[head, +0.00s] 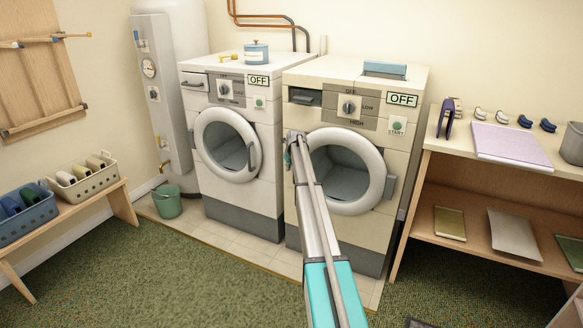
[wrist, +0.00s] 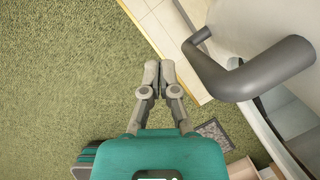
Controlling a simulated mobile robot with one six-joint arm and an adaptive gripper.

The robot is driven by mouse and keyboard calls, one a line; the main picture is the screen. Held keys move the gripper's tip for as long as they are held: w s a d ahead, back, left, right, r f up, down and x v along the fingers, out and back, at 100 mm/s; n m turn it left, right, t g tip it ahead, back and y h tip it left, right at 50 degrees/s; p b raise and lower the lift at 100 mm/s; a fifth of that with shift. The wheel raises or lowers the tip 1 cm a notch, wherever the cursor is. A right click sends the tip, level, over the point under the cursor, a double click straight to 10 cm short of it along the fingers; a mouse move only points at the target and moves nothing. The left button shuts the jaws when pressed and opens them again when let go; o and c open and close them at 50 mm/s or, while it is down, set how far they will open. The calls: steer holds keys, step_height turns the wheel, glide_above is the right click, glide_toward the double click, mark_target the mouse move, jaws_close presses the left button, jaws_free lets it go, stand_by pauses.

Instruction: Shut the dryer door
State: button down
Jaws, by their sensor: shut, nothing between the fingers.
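Two white front-loading machines stand side by side, a left one (head: 262,192) and a right one (head: 375,240); no readable label says which is the dryer. The left round door (head: 203,133) has a grey handle at its right. My gripper (head: 291,140) is shut and empty, in front of the machines. In the wrist view it (wrist: 158,72) is apart from a grey bar handle (wrist: 245,82) at right.
A shelf unit (head: 440,165) stands close at right, with a bench (head: 122,198) bearing baskets at left. A green bucket (head: 167,202) stands by the left machine. The green carpet (head: 180,270) in front is mostly clear; a dark mat (head: 418,323) lies at the bottom.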

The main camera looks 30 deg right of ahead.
steer(key=s+a+r+p, duration=0.2)
steer(key=a+r+p, duration=0.3)
steer(key=r+p, duration=0.4)
steer(key=shift+a+r, duration=0.15)
steer(key=shift+r, duration=0.05)
stand_by(0.3)
steer(key=shift+s, duration=0.1)
stand_by(0.5)
